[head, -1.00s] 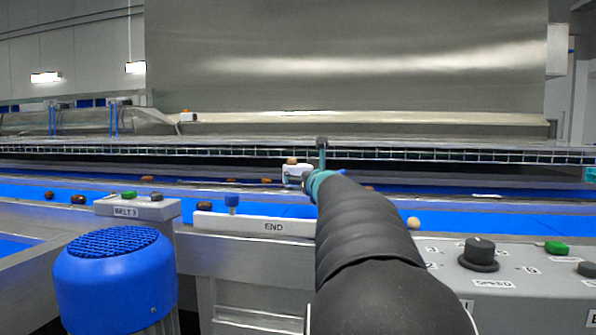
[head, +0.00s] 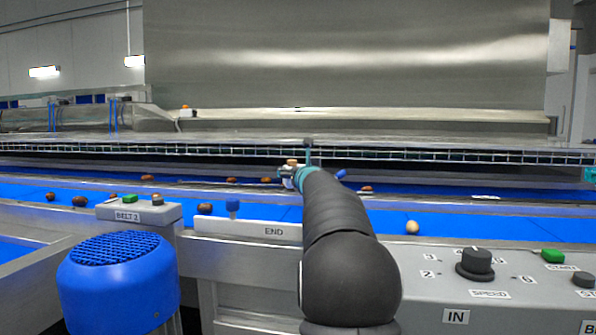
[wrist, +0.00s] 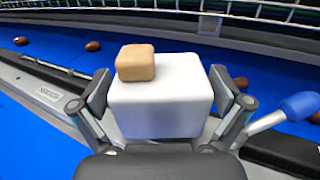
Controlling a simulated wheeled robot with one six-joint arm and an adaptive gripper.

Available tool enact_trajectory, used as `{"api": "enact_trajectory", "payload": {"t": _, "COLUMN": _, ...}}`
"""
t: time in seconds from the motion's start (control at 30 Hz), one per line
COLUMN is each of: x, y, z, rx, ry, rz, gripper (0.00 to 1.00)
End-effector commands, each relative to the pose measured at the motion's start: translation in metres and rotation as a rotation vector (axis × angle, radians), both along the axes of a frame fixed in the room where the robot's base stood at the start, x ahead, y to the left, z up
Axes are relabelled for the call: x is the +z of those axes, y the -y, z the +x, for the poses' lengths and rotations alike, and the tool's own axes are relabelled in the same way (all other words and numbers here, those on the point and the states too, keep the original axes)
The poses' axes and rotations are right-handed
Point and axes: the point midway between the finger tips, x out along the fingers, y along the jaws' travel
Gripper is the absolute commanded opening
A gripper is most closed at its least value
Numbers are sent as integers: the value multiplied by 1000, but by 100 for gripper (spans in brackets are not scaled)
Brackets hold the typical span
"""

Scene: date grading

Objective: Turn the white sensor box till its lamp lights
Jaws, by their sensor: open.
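The white sensor box (wrist: 165,108) stands between the two finger pads of my gripper (wrist: 166,90) in the wrist view. A tan, block-shaped lamp (wrist: 136,62) sits on its top, towards the left, and looks dull, with no glow. The fingers are open, one on each side of the box; the left pad is close to it and a small gap shows at the right. In the head view my gripper (head: 298,176) hides most of the box, and the lamp (head: 291,162) shows above it. The box's far face is hidden.
A blue-tipped lever (wrist: 298,105) sticks out just right of my gripper. The blue belt (head: 480,222) carries several brown dates and a pale one (head: 412,227). A wire-mesh rail (head: 440,153) runs behind. A control panel (head: 400,285) lies in front at right.

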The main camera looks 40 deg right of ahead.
Motion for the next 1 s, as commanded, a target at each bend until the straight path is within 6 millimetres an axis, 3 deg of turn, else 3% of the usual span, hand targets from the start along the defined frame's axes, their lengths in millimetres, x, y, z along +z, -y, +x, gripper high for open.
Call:
{"api": "enact_trajectory", "payload": {"t": 0.17, "x": 0, "y": 0, "z": 0, "rx": 0, "ry": 0, "rz": 0, "gripper": 100}}
{"api": "enact_trajectory", "payload": {"t": 0.37, "x": 0, "y": 0, "z": 0, "rx": -1, "ry": -1, "rz": 0, "gripper": 50}}
{"api": "enact_trajectory", "payload": {"t": 1.0, "x": -1, "y": 0, "z": 0, "rx": -110, "ry": -2, "rz": 0, "gripper": 48}}
